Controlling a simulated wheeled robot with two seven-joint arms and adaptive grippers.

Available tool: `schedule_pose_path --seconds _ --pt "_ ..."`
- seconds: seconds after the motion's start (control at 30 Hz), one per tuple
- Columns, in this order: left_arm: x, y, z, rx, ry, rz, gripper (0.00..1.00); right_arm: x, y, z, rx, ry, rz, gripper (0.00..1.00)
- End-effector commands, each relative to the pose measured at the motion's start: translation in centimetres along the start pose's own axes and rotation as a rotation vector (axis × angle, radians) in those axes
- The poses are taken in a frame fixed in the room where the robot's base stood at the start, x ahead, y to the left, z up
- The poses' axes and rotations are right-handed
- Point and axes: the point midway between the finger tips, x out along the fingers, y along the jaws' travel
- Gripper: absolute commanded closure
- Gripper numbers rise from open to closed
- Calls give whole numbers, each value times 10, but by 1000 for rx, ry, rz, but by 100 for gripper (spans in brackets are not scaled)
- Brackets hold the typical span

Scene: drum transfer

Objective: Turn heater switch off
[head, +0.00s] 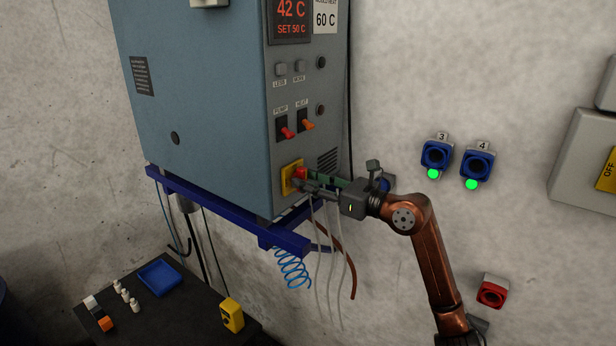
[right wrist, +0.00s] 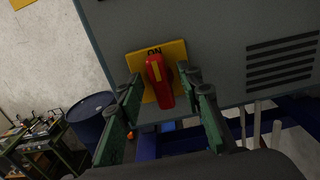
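The heater switch (head: 301,173) is a red rotary handle on a yellow plate (head: 287,183), low on the front of the blue-grey heater cabinet (head: 195,85). In the right wrist view the switch (right wrist: 159,82) stands nearly upright, its upper end just below the word ON. My right gripper (head: 304,183) is at the switch. In the right wrist view my right gripper (right wrist: 166,92) is open, with one green finger on each side of the red handle and gaps visible between. Whether a fingertip touches the plate I cannot tell. My left gripper is not in view.
Above the switch are the PUMP toggle (head: 286,132), the HEAT toggle (head: 305,124) and a display (head: 290,20) reading 42 C. A blue frame (head: 215,207) and hanging hoses are below. A dark table (head: 175,310) stands lower left. Sockets 3 (head: 436,155) and 4 (head: 477,167) show green lights.

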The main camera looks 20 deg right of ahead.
Motion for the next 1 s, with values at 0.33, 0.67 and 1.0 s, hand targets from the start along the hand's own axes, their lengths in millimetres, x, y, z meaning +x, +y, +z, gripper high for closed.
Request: schedule_pose_path --seconds 0.33,0.67,1.0 --pt "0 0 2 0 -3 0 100 2 0 -1 0 0 1 71" --pt "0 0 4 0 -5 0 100 2 0 -1 1 0 0 94" --pt "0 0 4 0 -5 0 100 2 0 -1 -3 0 -1 100"
